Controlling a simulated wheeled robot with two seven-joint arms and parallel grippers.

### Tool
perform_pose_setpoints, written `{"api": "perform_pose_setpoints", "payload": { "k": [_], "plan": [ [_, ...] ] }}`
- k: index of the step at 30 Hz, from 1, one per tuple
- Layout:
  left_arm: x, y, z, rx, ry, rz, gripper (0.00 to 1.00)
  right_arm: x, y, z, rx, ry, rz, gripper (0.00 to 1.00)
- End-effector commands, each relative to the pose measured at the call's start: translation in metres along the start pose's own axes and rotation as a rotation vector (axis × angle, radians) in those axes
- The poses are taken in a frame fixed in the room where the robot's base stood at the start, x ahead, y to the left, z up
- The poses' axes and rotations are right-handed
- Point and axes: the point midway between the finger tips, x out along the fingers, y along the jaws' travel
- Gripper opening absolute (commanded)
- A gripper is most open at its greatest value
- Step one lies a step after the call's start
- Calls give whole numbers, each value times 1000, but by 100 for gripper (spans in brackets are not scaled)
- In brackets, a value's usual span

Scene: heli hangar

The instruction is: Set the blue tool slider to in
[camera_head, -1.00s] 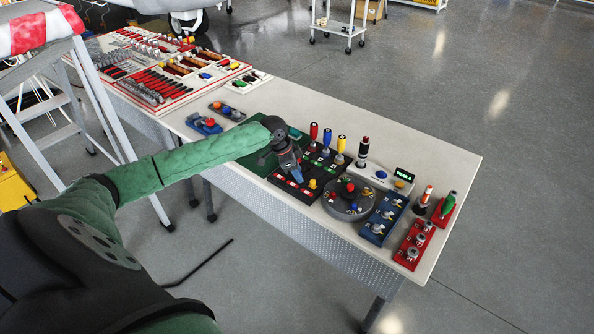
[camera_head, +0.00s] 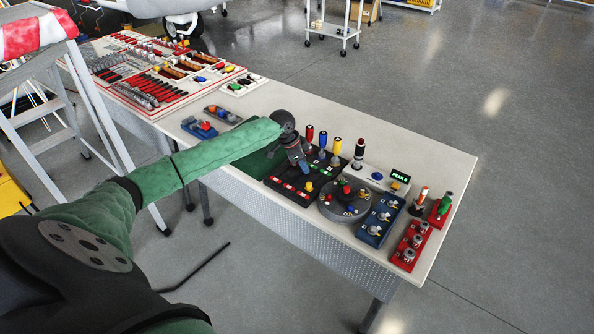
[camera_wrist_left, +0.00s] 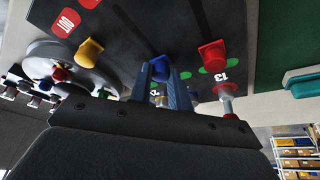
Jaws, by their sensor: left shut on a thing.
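The black slider panel (camera_head: 318,178) lies on the white table in the head view; it also fills the top of the left wrist view (camera_wrist_left: 125,45). My left gripper (camera_head: 305,169) is over its middle. In the left wrist view the fingers (camera_wrist_left: 165,77) are shut on the blue tool slider's knob (camera_wrist_left: 158,66), which shows between the tips. A red knob (camera_wrist_left: 212,53) with green marks stands to its right and a yellow knob (camera_wrist_left: 88,51) to its left. In the head view the blue knob is hidden by my gripper. My right gripper is not in view.
Upright red, blue and yellow handles (camera_head: 337,146) stand just behind the panel. A round grey dial unit (camera_head: 335,211), a blue switch box (camera_head: 374,231) and a red box (camera_head: 405,253) crowd the right. A green mat (camera_head: 255,165) lies to the left. The table's back right is clear.

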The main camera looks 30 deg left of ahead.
Motion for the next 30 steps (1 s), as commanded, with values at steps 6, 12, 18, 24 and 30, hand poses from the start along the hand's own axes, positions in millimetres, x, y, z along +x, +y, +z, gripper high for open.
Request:
{"api": "perform_pose_setpoints", "payload": {
  "k": [6,12,18,24,30],
  "plan": [
    [3,-10,-9,0,-1,-1,0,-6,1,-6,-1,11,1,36],
    [2,-11,-10,0,1,-3,0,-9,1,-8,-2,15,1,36],
    [2,-11,-10,0,2,-3,40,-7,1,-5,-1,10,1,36],
    [3,-10,-9,0,0,-1,41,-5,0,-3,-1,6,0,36],
    [-1,-10,-8,0,-1,-1,41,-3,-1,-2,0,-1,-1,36]
  ]
}}
